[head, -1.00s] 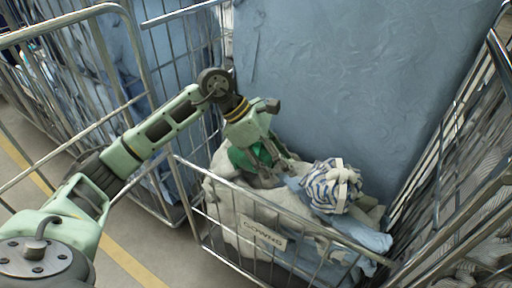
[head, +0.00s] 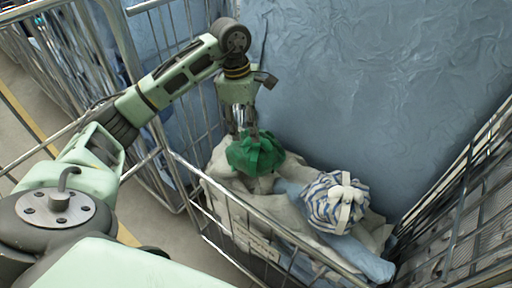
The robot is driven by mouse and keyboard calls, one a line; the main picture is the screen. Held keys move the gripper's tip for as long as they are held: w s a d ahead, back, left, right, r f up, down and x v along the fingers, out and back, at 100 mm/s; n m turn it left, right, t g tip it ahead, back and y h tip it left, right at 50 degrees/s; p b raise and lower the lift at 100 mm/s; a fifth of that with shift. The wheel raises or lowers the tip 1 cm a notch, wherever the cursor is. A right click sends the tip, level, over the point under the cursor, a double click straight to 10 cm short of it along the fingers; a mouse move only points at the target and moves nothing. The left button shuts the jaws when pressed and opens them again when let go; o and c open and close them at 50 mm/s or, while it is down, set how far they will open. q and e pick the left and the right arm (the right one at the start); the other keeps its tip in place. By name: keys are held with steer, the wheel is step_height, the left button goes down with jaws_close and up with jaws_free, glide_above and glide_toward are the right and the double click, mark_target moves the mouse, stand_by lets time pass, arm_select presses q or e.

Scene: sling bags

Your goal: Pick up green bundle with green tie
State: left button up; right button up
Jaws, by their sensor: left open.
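The green bundle (head: 254,154) lies on pale cloth at the back left of the wire cage cart in the head view. Its top is gathered; the tie is hard to make out. My left gripper (head: 247,130) points down right over the bundle's top, with its fingers open. The fingertips are close to the gathered top, and I cannot tell whether they touch it. My right gripper is not in view.
A blue-and-white striped bundle with a white tie (head: 336,201) lies right of the green one. The cart's metal front rail (head: 262,214) runs in front of both. A large blue wrapped wall (head: 380,80) stands behind, with wire cages left and right.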

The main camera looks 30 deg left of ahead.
mark_target(254, 148)
arm_select(q)
steer(key=f, duration=0.2)
steer(key=f+p, duration=0.1)
steer(key=shift+w+d+f, duration=0.2)
steer(key=shift+f, duration=0.65)
steer(key=c, duration=0.9)
jaws_close()
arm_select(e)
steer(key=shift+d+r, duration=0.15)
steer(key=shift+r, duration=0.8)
arm_select(q)
steer(key=shift+w+r+p, duration=0.1)
steer(key=shift+p, duration=0.2)
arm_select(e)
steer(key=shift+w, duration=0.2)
